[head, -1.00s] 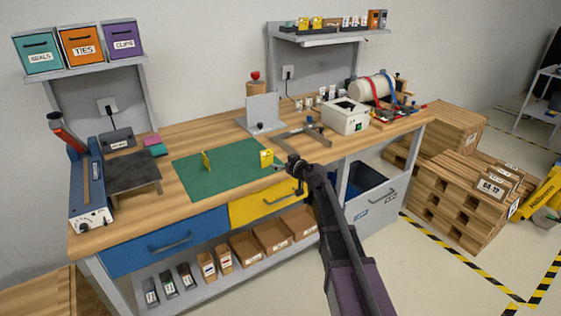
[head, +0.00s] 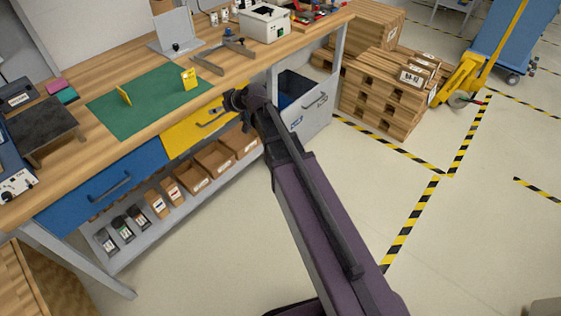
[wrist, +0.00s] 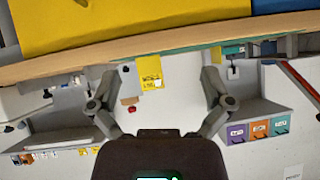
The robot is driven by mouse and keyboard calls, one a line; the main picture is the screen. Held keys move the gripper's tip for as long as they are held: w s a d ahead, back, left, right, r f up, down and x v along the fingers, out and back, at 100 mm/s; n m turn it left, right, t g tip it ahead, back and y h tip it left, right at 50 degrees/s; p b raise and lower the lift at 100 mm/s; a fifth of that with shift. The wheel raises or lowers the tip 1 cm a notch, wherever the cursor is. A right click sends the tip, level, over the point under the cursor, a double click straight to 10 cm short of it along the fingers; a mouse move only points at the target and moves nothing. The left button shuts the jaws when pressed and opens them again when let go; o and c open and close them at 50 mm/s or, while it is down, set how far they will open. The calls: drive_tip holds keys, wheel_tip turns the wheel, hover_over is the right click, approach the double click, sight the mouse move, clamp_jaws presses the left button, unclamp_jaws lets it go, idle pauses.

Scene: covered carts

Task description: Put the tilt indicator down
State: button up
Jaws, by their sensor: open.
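A yellow card-like piece (head: 189,79), which I take for the tilt indicator, stands upright on the right part of the green mat (head: 140,112). It also shows in the wrist view as a yellow labelled plate (wrist: 150,72), framed between my spread fingers. A second thin yellow piece (head: 123,95) stands on the mat's left part. My gripper (wrist: 160,84) is open and empty. In the head view, my gripper (head: 235,99) is off the bench's front edge, to the right of the nearer yellow piece and apart from it. Its fingers are hard to make out there.
The yellow drawer (head: 192,126) and blue drawer (head: 105,185) lie below the worktop, close to my arm. Open floor lies right of the bench, before the stacked pallets (head: 385,98).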

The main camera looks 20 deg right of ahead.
drive_tip(key=s+d+f+m+g+h, duration=0.3)
drive_tip(key=s+d, duration=0.4)
drive_tip(key=s, duration=0.5)
drive_tip(key=s+d+f+m+g+h, duration=0.3)
drive_tip(key=s+d, duration=0.5)
drive_tip(key=s, duration=0.5)
drive_tip(key=shift+d+f+g+h, duration=0.3)
drive_tip(key=shift+f+g+h, duration=0.3)
drive_tip(key=shift+f+g, duration=0.5)
drive_tip(key=shift+r, duration=0.2)
wheel_tip(320, 180, up, 8)
drive_tip(key=p, duration=0.8)
drive_tip(key=shift+a, duration=0.1)
